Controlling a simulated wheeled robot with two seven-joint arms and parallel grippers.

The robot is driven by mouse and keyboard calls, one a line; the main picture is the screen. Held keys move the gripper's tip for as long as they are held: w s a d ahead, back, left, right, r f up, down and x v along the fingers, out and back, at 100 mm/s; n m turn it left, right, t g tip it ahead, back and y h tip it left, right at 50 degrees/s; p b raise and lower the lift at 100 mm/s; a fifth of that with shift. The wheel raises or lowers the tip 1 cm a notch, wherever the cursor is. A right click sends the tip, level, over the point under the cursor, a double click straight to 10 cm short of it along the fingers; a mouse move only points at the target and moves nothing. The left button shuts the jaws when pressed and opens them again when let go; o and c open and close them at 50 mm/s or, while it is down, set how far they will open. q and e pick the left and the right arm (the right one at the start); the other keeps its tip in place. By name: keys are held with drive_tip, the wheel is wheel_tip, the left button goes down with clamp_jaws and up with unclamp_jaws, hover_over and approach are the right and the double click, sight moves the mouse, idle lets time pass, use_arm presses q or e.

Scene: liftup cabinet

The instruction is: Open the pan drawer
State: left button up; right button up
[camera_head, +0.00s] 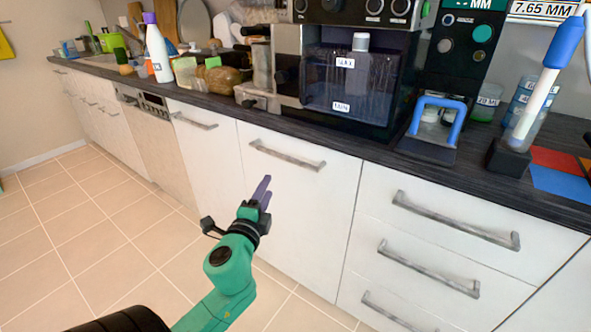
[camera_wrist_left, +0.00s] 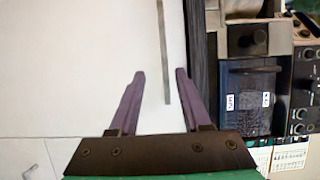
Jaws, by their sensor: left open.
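White fronts with grey bar handles line the counter; no label shows which one is the pan drawer. The tall white front (camera_head: 295,215) below the small black appliance has a closed, slightly slanted bar handle (camera_head: 287,157). My left gripper (camera_head: 264,188), with purple fingers on a green arm, is before this front, just below the handle in the head view. In the left wrist view, the gripper (camera_wrist_left: 160,74) is open and empty. A bar handle (camera_wrist_left: 163,50) runs lengthwise there, its end between the fingertips in the picture; contact cannot be told. My right gripper is out of view.
To the right are several stacked drawers with bar handles, the top one (camera_head: 455,222) closed. The dark countertop (camera_head: 330,146) overhangs the fronts and carries the black appliance (camera_head: 355,85) and bottles. The tiled floor (camera_head: 85,225) is clear at left.

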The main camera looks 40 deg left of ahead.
sight(281, 158)
use_arm(q)
drive_tip(key=x, duration=1.3)
drive_tip(key=shift+w+a+r, duration=0.3)
drive_tip(key=shift+w+r, duration=0.05)
clamp_jaws()
idle(0.5)
